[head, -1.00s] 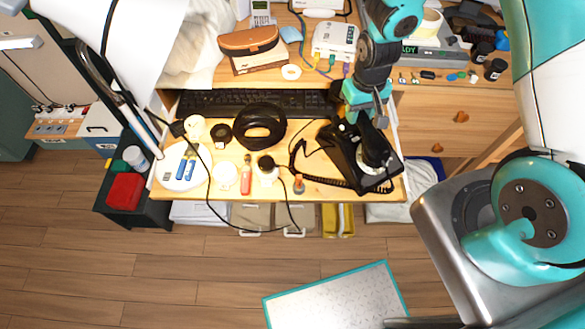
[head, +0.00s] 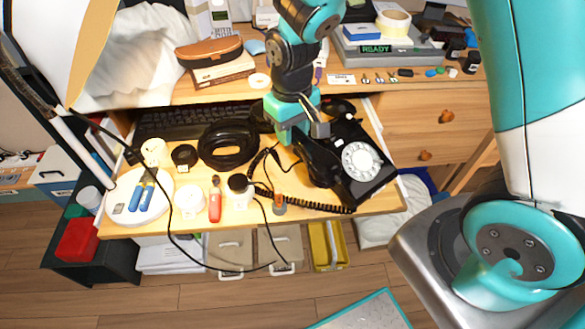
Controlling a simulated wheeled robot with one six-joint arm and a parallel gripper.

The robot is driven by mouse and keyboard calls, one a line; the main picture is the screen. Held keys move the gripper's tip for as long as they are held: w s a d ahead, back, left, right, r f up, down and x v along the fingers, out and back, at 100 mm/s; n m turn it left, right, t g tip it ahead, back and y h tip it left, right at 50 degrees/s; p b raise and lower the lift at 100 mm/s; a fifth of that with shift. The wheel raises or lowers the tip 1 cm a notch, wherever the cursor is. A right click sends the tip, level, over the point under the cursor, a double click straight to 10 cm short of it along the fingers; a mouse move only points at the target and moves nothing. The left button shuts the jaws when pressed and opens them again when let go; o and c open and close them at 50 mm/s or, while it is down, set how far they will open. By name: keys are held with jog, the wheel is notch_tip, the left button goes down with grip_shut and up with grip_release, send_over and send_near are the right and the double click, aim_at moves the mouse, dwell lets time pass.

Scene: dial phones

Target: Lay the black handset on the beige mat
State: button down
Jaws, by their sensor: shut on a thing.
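The black handset (head: 319,165) is in my gripper (head: 305,135), tilted, just left of the phone's dial. My gripper is shut on it near its upper end. The black dial phone (head: 372,186) stands at the right end of the pulled-out wooden shelf, with its white dial uncovered. The coiled black cord (head: 318,206) runs along the shelf's front below the handset. Whether the handset's lower end touches the shelf or phone I cannot tell. I cannot make out a beige mat in this view.
A black cable coil (head: 228,146), a keyboard (head: 180,121), a red-handled tool (head: 215,203), a white round plate (head: 131,207) and small jars crowd the shelf. A thin black cable hangs over its front edge. The wooden floor in front is mostly clear.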

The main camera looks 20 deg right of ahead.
notch_tip(320, 180, down, 11)
jog(key=shift+r+b, duration=0.1)
jog(key=shift+b, duration=0.5)
jog(key=shift+f, duration=0.25)
jog(key=c, duration=0.8)
grip_release()
jog(key=r, duration=0.4)
jog(key=r+p, duration=0.1)
jog(key=r, duration=0.9)
jog(key=shift+s+a+p, duration=0.25)
jog(key=shift+s+p, duration=0.05)
jog(key=shift+s, duration=0.1)
jog(key=s+a+r+n+y, duration=0.1)
jog(key=s+r, duration=0.3)
jog(key=s, duration=0.2)
jog(key=s+a+r+n+y, duration=0.1)
jog(key=s+r+n, duration=0.1)
jog(key=s+r, duration=0.3)
jog(key=s+a+r+n+y, duration=0.1)
jog(key=s+a+r+y, duration=0.1)
jog(key=s+r, duration=0.3)
jog(key=shift+s+r, duration=0.2)
jog(key=shift+s, duration=0.7)
